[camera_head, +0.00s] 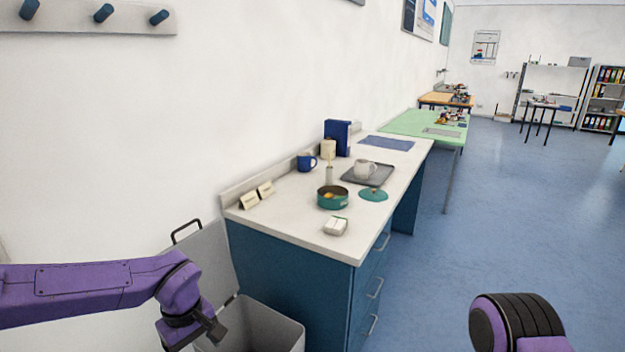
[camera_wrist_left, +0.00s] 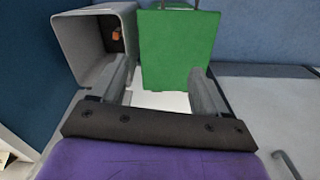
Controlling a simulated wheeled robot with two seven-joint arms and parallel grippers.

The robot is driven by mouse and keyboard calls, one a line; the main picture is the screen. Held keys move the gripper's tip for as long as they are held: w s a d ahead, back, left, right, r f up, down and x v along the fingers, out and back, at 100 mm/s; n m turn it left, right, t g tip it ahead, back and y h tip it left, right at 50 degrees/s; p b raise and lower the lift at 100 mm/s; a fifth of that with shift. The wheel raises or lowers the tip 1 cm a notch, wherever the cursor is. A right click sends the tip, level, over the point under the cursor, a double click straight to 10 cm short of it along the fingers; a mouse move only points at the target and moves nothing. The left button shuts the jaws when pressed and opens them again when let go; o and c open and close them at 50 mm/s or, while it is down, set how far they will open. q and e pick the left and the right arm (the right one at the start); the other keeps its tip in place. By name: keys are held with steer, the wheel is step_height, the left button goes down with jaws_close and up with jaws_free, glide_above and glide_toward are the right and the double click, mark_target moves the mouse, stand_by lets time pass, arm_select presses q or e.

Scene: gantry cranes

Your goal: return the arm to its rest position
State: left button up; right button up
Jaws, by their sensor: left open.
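My left arm (camera_head: 85,287) is purple and reaches in from the left in the head view. Its gripper (camera_head: 210,328) hangs low, above or beside a grey open bin (camera_head: 262,322) left of the counter. In the left wrist view the gripper (camera_wrist_left: 160,88) has its two grey fingers wide apart with nothing between them. The bin (camera_wrist_left: 85,30) shows there too, with a small orange thing (camera_wrist_left: 117,34) inside. A green panel (camera_wrist_left: 180,50) stands beyond the fingers. Part of my right arm (camera_head: 515,322) shows at the lower right; its gripper is out of view.
A white-topped blue counter (camera_head: 290,222) stands close right of the bin. It holds a green pot (camera_head: 332,199), its lid (camera_head: 373,194), a tray (camera_head: 381,176) with a mug, and a blue mug (camera_head: 305,162). The bin's raised lid (camera_head: 205,262) leans near the wall. Floor at right is clear.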

arm_select(q)
steer(key=s+a+f+n+t+y+b, duration=0.2)
steer(key=f+y+b, duration=0.1)
steer(key=f, duration=0.7)
steer(key=s+a+f+n+t+y+b, duration=0.1)
steer(key=a+f+n+t+y+b, duration=0.15)
steer(key=f, duration=0.65)
steer(key=s+a+f+m+g+h+b, duration=0.1)
steer(key=s+f+m+b, duration=0.6)
steer(key=s+f, duration=1.3)
steer(key=shift+s+a+f+m+h+b, duration=0.15)
steer(key=shift+s+a+m+h+b, duration=0.2)
steer(key=shift+s+a+h+b, duration=0.6)
arm_select(e)
step_height(320, 180, down, 15)
steer(key=shift+w, duration=0.4)
